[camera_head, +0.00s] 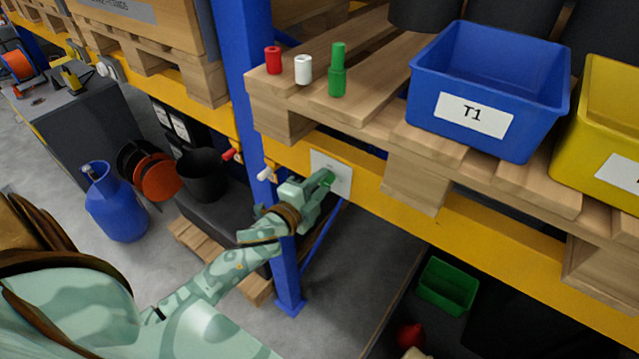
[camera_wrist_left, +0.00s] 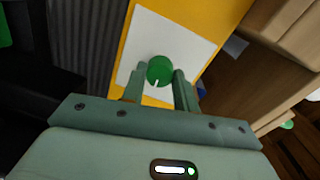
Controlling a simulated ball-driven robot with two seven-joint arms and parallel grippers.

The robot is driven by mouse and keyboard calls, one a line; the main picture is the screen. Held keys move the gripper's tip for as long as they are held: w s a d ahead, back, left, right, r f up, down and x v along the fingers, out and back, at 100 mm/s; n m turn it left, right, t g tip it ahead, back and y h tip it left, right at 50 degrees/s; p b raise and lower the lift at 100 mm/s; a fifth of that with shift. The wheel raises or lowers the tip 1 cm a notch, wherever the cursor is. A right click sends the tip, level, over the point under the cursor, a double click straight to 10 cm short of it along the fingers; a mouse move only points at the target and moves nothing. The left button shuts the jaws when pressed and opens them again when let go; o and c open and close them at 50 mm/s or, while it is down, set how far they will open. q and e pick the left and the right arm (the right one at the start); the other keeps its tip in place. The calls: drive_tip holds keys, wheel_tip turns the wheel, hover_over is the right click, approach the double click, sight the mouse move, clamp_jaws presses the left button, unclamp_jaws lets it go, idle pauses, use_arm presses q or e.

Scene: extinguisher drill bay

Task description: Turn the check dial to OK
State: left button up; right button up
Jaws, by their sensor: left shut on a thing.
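The check dial is a round green knob (camera_wrist_left: 159,71) with a short white mark on its lower edge in the left wrist view. It sits on a white plate (camera_wrist_left: 190,46) fixed to a yellow beam. In the head view the plate (camera_head: 344,173) is on the beam below the pallet. My left gripper (camera_head: 324,182) reaches the plate and is shut on the dial, one finger on each side in the wrist view (camera_wrist_left: 160,76). I cannot read any lettering on the plate. My right gripper is not in view.
A blue upright (camera_head: 252,90) stands just left of the plate. Above it, a wooden pallet (camera_head: 380,115) bears red, white and green pieces, a blue T1 bin (camera_head: 545,112) and a yellow bin (camera_head: 612,140). A green crate (camera_head: 447,287) lies below.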

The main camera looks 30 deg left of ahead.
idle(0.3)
use_arm(q)
drive_tip(key=o, duration=1)
drive_tip(key=shift+c, duration=0.2)
drive_tip(key=s+a+b, duration=0.1)
drive_tip(key=s+b, duration=0.2)
drive_tip(key=s, duration=1.3)
drive_tip(key=shift+r+b, duration=0.3)
drive_tip(key=shift+r, duration=0.1)
drive_tip(key=shift+s, duration=0.1)
